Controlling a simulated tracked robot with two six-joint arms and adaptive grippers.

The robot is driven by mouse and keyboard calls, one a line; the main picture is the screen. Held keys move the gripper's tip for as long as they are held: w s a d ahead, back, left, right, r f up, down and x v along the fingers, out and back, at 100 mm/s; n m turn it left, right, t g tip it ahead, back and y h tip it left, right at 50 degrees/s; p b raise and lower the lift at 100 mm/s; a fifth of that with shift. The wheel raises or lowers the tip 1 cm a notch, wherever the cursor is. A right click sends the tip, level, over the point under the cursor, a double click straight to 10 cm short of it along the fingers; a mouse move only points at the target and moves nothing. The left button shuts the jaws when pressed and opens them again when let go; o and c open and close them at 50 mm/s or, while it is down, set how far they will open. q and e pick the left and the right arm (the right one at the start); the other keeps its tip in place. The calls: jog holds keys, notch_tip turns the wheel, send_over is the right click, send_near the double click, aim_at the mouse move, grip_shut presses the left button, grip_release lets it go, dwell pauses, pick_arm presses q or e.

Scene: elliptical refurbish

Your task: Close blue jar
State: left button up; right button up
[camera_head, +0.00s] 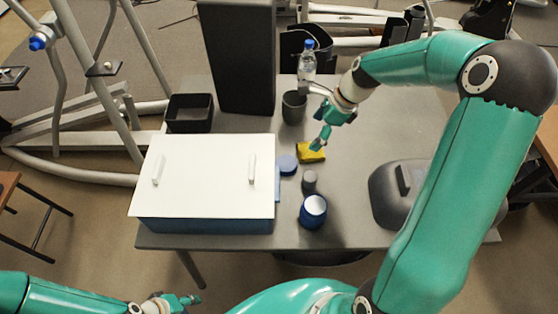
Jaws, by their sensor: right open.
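A blue jar (313,212) stands upright near the front edge of the grey table, with a pale, silvery top. A flat round blue disc (287,164), which looks like a lid, lies beyond it, beside the white-topped box. A small grey cylinder (309,180) stands between the disc and the jar. My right gripper (317,144) is open, pointing down just above or at a yellow block (312,153), beyond the jar and apart from it; contact cannot be told. My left gripper (188,299) is low at the front, off the table and far from the jar; its jaws are unclear.
A large blue box with a white lid and two handles (205,178) fills the table's left. A black bin (190,112), grey cup (293,107), water bottle (308,62) and tall dark block stand behind. A dark rounded housing (390,197) sits right. Clear tabletop lies right of the jar.

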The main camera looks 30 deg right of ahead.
send_over(286, 163)
jog(key=s+d, duration=0.1)
jog(key=d, duration=0.1)
notch_tip(286, 163, down, 11)
jog(key=shift+s+a+r, duration=0.1)
jog(key=shift+s+r, duration=0.05)
jog(key=shift+r, duration=0.05)
jog(key=shift+p, duration=0.3)
jog(key=x, duration=0.4)
jog(key=shift+s+f+p, duration=0.1)
jog(key=shift+s+p, duration=0.05)
jog(key=shift+p, duration=0.2)
jog(key=shift+a+f, duration=0.2)
jog(key=shift+f, duration=0.3)
jog(key=shift+c, duration=0.3)
